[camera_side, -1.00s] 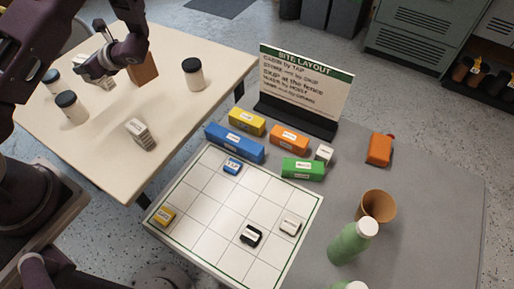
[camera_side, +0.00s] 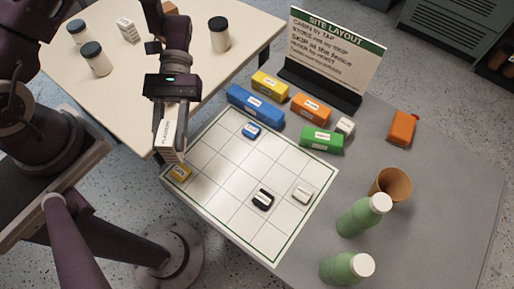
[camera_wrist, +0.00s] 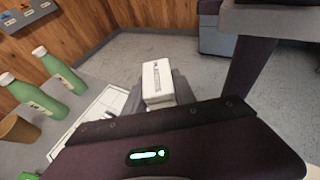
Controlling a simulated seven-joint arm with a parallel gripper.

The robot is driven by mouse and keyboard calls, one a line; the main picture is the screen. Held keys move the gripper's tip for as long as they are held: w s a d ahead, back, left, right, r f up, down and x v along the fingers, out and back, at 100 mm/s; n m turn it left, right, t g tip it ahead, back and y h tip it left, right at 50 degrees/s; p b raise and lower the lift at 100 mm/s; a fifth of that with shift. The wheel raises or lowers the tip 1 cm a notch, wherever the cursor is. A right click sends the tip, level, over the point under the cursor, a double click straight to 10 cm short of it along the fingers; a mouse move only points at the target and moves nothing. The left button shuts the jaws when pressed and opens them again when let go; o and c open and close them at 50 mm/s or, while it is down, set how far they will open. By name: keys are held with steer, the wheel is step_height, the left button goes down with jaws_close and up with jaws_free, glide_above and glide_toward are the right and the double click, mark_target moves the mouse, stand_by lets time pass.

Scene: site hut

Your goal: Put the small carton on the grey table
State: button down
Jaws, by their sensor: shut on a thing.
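My gripper (camera_side: 170,108) points down and is shut on the small carton (camera_side: 167,138), a white box with dark lettering. In the wrist view the carton (camera_wrist: 158,82) sits between the grey fingers (camera_wrist: 158,100). The grey table (camera_side: 440,200) fills the right side, with the white gridded board (camera_side: 222,178) on its left part.
Green bottles (camera_side: 358,217) and a brown cup (camera_side: 389,186) stand right. The beige table (camera_side: 150,75) holds jars and another carton (camera_side: 126,31).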

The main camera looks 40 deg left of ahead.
steer(key=w+d+r+n+t+h, duration=0.3)
steer(key=w+d+n+t+h, duration=0.2)
steer(key=d+n, duration=0.15)
steer(key=shift+t, duration=0.6)
step_height(320, 180, down, 15)
steer(key=shift+d+r, duration=0.15)
steer(key=c, duration=1)
jaws_free()
